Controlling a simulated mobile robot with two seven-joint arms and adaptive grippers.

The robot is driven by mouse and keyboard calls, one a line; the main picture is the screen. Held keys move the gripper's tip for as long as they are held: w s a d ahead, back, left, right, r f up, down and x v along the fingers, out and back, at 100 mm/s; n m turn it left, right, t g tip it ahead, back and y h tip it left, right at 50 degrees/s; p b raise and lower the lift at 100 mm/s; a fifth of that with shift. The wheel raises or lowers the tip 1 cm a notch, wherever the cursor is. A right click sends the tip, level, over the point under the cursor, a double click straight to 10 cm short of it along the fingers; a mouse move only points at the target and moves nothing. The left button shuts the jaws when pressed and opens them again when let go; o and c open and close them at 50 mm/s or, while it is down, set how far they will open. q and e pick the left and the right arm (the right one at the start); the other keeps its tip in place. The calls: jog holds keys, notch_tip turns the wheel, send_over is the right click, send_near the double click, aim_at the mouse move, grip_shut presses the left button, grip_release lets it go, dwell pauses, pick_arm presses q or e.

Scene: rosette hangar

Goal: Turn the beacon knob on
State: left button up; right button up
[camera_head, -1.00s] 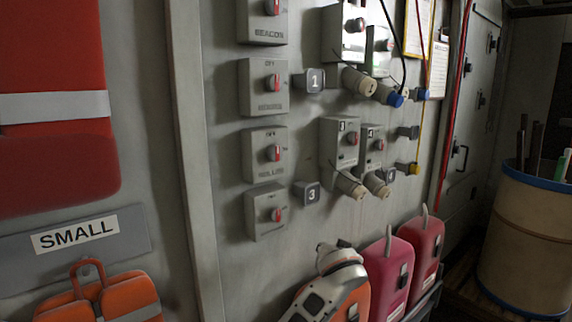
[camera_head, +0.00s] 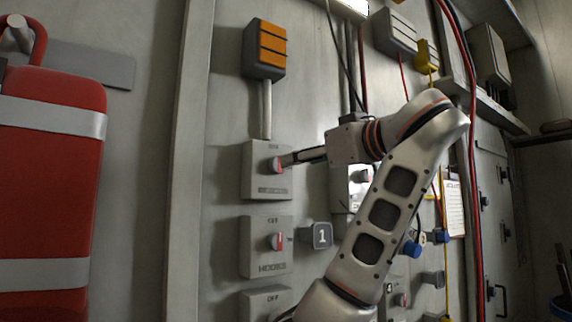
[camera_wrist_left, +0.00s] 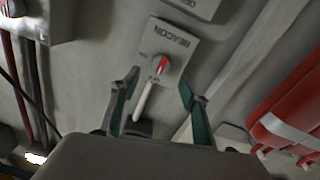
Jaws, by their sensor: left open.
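The beacon switch box (camera_head: 256,180) is a grey box on the wall with a red and white knob (camera_head: 277,166). A pipe runs up from it to an orange lamp (camera_head: 266,50). In the left wrist view the box (camera_wrist_left: 182,44) shows upside down with BEACON on it, and the knob (camera_wrist_left: 160,65) is uncovered. My left gripper (camera_head: 289,159) reaches the knob from the right. In the left wrist view its open fingers (camera_wrist_left: 158,83) stand to either side, with the knob just ahead between the tips. I cannot tell if they touch it. My right gripper is in neither view.
Similar switch boxes hang below, one (camera_head: 265,247) marked OFF with a red knob. A block numbered 1 (camera_head: 318,236) sits beside it. A red bag (camera_head: 48,190) hangs at left. Grey boxes and cables lie behind my arm.

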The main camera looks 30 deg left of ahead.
aim_at(279, 162)
pick_arm(q)
jog(key=x, duration=0.3)
jog(key=p+x, duration=0.1)
jog(key=x, duration=0.2)
jog(key=shift+s+a+r+p, duration=0.1)
jog(key=shift+a+r+p, duration=0.1)
jog(key=shift+a+p, duration=0.15)
jog(key=shift+w+a+f, duration=0.1)
jog(key=shift+w+a, duration=0.2)
jog(key=shift+a, duration=0.25)
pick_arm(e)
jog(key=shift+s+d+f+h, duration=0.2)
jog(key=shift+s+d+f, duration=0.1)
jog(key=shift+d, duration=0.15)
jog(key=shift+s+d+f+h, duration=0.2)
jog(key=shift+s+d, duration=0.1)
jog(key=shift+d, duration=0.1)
pick_arm(q)
jog(key=c, duration=1.1)
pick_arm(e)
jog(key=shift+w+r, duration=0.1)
